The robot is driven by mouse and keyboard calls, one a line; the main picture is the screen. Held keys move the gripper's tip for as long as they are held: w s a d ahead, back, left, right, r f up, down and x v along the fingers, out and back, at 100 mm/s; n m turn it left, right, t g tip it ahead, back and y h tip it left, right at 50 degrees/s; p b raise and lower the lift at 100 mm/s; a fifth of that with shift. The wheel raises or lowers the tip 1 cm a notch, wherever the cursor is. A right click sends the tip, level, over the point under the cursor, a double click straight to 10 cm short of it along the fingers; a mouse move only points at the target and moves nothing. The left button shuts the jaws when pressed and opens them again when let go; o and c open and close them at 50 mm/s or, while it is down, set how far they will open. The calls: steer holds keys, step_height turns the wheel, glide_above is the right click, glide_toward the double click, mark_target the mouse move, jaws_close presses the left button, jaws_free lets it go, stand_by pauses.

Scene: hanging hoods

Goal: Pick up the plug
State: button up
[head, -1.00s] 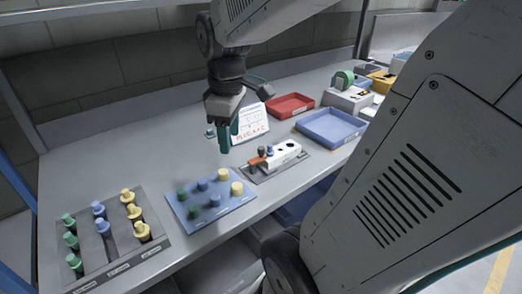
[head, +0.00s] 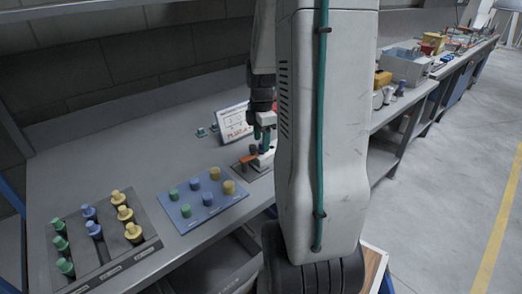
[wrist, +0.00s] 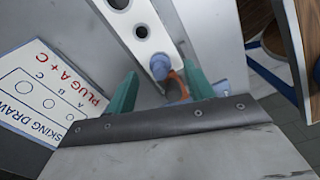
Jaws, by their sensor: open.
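A blue plug (wrist: 160,66) stands at the end of a white block with round holes (wrist: 135,22) in the wrist view. My gripper (wrist: 160,90) is open, its two teal fingers apart on either side below the plug in that picture, with nothing held between them. An orange piece (wrist: 178,84) lies close to the right finger. In the head view my gripper (head: 262,136) points down over the block's fixture, and my arm hides most of the block. Several green, blue and yellow plugs stand on a blue board (head: 222,208) and a dark board (head: 88,268).
A sign (wrist: 45,95) reading "PLUG A + C" stands beside the block, left in the wrist view and behind my gripper in the head view. The grey bench (head: 120,170) is clear behind the boards. Boxes (head: 405,65) stand further right.

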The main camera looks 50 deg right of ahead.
step_height(320, 180, down, 2)
steer(key=shift+f, duration=0.1)
steer(key=c, duration=1)
steer(key=shift+c, duration=0.2)
